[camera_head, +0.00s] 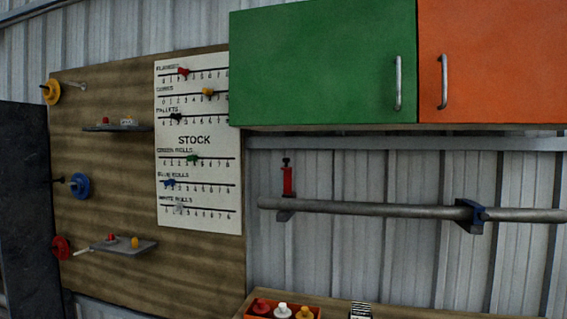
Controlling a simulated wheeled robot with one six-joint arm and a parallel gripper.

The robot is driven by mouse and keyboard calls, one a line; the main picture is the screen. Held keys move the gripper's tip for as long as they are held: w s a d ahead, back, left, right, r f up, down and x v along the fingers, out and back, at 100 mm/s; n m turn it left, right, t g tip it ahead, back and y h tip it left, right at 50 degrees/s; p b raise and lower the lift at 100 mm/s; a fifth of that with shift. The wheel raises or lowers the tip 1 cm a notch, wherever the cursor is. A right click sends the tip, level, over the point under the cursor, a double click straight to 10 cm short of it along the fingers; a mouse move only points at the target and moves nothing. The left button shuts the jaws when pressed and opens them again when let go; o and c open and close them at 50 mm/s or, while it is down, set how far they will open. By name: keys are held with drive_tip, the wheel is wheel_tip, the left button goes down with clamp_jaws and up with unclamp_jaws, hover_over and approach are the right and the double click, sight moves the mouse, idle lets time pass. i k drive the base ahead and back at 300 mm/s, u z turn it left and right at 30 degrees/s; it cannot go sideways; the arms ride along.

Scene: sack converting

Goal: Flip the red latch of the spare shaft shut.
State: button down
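The spare shaft is a long grey bar (370,208) held level in front of the corrugated wall, below the cabinets. The red latch (288,181) stands upright at the shaft's left end, pointing up from a dark bracket (286,213), so it looks open. A dark blue latch (471,213) lies over the shaft at its right bracket and looks closed. My gripper is not in view.
Green (320,65) and orange (490,60) cabinets hang above the shaft. A wooden bench (400,312) below carries an orange box (262,317) with pegs. A wooden board (110,180) with shelves, discs and a stock chart (198,140) is at left.

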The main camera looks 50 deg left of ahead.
sight(287, 163)
drive_tip(key=u, duration=1.6)
drive_tip(key=i, duration=0.25)
